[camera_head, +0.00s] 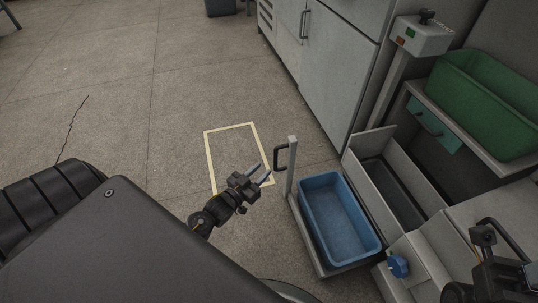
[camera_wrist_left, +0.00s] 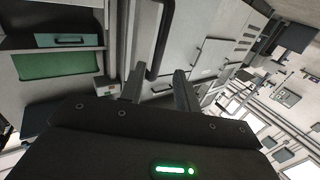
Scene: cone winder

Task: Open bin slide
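The bin slide (camera_head: 292,197) is a grey tray with an upright front plate. It carries a blue bin (camera_head: 312,183) and stands out at the machine's left side. Its black handle (camera_head: 277,158) is on the plate's left face; a dark handle bar also shows in the left wrist view (camera_wrist_left: 163,35). My left gripper (camera_head: 262,175) is open, its fingertips just below and left of the handle. In the wrist view the bar's near end lies between the two fingers; contact cannot be told. My right gripper (camera_head: 485,240) is partly in view at the lower right, its fingers unclear.
A green bin (camera_head: 484,101) sits on a shelf above a teal drawer (camera_head: 434,129) at the right. A grey cabinet (camera_head: 335,75) stands behind the slide. A blue knob (camera_head: 398,265) is to the slide's right. The floor left of it, with a yellow outline (camera_head: 211,160), is clear.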

